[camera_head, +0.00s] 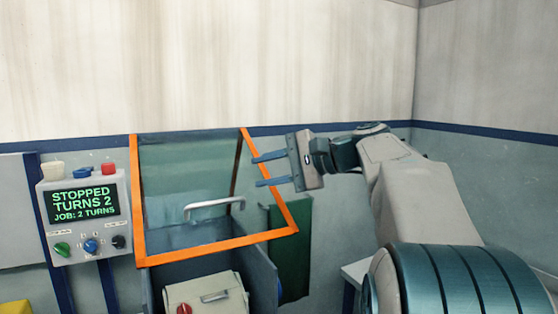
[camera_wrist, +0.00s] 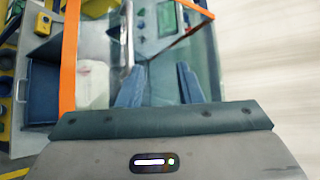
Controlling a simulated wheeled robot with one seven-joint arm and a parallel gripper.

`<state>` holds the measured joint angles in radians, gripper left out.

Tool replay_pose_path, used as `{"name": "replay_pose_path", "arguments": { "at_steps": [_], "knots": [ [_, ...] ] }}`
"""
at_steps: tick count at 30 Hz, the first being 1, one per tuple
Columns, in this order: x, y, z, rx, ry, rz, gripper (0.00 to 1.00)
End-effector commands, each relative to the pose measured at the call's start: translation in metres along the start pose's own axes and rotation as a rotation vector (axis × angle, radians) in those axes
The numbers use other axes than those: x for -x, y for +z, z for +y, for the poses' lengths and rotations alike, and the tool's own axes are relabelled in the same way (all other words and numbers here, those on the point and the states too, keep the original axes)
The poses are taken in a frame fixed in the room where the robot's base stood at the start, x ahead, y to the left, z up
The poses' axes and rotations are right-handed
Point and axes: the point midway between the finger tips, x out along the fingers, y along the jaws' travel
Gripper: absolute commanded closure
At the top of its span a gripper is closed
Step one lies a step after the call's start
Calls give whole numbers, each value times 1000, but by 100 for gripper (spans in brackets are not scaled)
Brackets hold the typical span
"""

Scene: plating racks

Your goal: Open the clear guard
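The clear guard (camera_head: 185,175) is a see-through panel with an orange frame and a silver bar handle (camera_head: 214,206). It slants, its lower edge standing out toward me over the bay. In the wrist view, the guard's orange edge (camera_wrist: 70,60) runs down the left and its handle (camera_wrist: 127,40) lies beyond my fingers. My gripper (camera_head: 256,171) is open and empty at the guard's right side, above and right of the handle. Its fingertips overlap the right frame edge in the head view; I cannot tell whether they touch it. Both fingers also show apart in the wrist view (camera_wrist: 158,80).
A control box (camera_head: 84,203) on the left reads "STOPPED TURNS 2, JOB: 2 TURNS", with knobs and buttons. A pale box (camera_head: 205,295) with a red knob sits below the guard. The wall behind is bare.

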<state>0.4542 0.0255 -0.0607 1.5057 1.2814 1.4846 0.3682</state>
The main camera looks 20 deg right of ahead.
Motion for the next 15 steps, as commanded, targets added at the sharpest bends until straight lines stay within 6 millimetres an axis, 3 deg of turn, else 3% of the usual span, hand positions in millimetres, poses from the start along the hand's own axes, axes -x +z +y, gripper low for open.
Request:
{"name": "replay_pose_path", "arguments": {
  "at_steps": [15],
  "knots": [
    [26,-5,-15,-1,0,1,68]
  ]
}}
